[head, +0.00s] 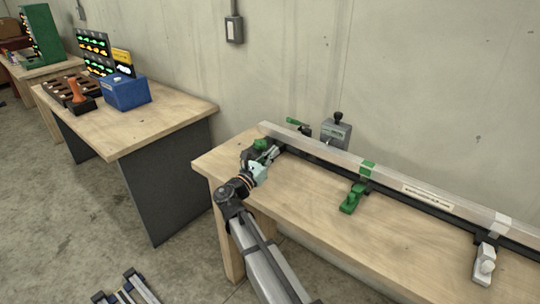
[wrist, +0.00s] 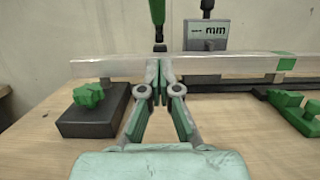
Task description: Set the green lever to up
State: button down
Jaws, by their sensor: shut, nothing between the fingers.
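The green lever (head: 293,121) has a green grip on a dark stem. In the head view it sits behind the left end of the clear rail, slanting to the left. In the wrist view the green lever (wrist: 157,12) stands upright in the picture, just beyond the rail and above my fingertips; its true tilt is hard to tell. My gripper (head: 272,152) is shut and empty at the near side of the rail's left end. In the wrist view the fingertips of my gripper (wrist: 158,75) overlap the rail in the picture; contact cannot be told.
The clear rail (head: 400,186) runs along the bench. A grey "mm" box (wrist: 206,36) with a black knob stands behind it. A green star knob (wrist: 89,95) on a black block is left of my fingers. A green clamp (head: 352,198) and a white clamp (head: 485,264) are farther right.

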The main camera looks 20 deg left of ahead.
aim_at(293, 121)
jog(key=w+d+r+p, duration=0.2)
jog(key=w+r, duration=0.3)
jog(key=w, duration=0.2)
jog(key=shift+w, duration=0.4)
jog(key=shift+f, duration=0.1)
